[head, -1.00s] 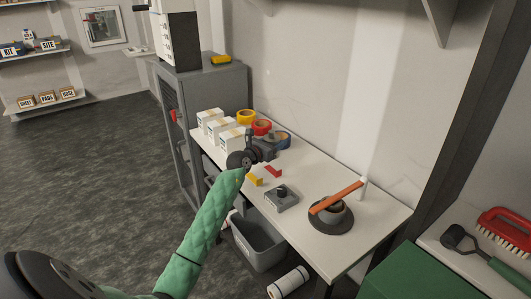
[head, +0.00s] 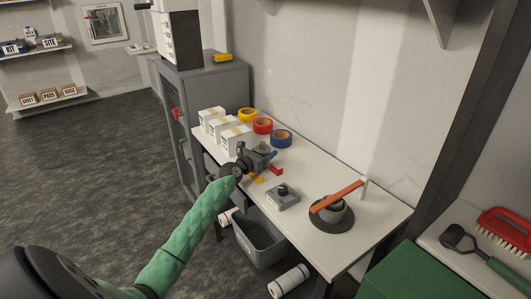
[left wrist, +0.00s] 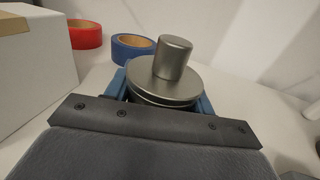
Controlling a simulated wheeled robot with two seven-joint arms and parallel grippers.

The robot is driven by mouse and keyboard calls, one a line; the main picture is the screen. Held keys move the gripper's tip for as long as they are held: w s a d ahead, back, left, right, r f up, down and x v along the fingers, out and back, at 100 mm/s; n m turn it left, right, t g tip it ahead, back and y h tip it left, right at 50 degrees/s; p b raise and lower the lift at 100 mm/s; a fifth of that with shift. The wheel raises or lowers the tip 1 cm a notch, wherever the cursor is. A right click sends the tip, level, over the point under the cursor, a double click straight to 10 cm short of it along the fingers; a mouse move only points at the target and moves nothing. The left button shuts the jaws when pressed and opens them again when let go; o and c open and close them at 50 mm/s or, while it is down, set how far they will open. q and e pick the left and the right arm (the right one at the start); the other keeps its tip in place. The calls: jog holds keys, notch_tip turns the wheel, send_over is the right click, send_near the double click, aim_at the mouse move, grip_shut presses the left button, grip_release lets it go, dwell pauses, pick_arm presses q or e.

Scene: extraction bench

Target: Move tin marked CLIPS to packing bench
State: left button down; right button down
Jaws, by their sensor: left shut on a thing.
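My left gripper (head: 258,158) is over the back part of the white-topped bench (head: 372,221), in front of the tape rolls. In the left wrist view, it is shut on a round grey metal thing (left wrist: 174,75) with a cylindrical knob on top, held between blue-sided fingers. Its lower part is hidden by the gripper. No label shows on it, and I can read CLIPS on nothing in view. I cannot tell whether the white-topped bench is the packing bench. My right gripper is not in view.
White cartons (head: 238,139) and yellow, red and blue tape rolls (head: 281,138) stand near the gripper. A grey block with a knob (head: 283,196) and a dark round dish with an orange-handled tool (head: 331,217) are nearer. A grey bin (head: 258,244) stands below. Labelled boxes (head: 48,95) sit on far shelves.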

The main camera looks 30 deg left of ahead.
pick_arm(q)
jog(key=c, duration=0.5)
grip_release()
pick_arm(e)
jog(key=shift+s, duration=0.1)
pick_arm(q)
jog(key=shift+s+f, duration=0.1)
jog(key=shift+s, duration=0.4)
jog(key=shift+s+a+b, duration=0.2)
jog(key=shift+s+b, duration=0.15)
jog(key=shift+s, duration=0.8)
jog(key=s, duration=0.2)
jog(key=s+b, duration=0.1)
jog(key=s, duration=0.2)
jog(key=s+a, duration=0.1)
jog(key=s, duration=0.1)
jog(key=shift+s+b, duration=0.15)
jog(key=shift+b, duration=0.15)
jog(key=shift+s+a, duration=0.1)
jog(key=shift+s, duration=0.55)
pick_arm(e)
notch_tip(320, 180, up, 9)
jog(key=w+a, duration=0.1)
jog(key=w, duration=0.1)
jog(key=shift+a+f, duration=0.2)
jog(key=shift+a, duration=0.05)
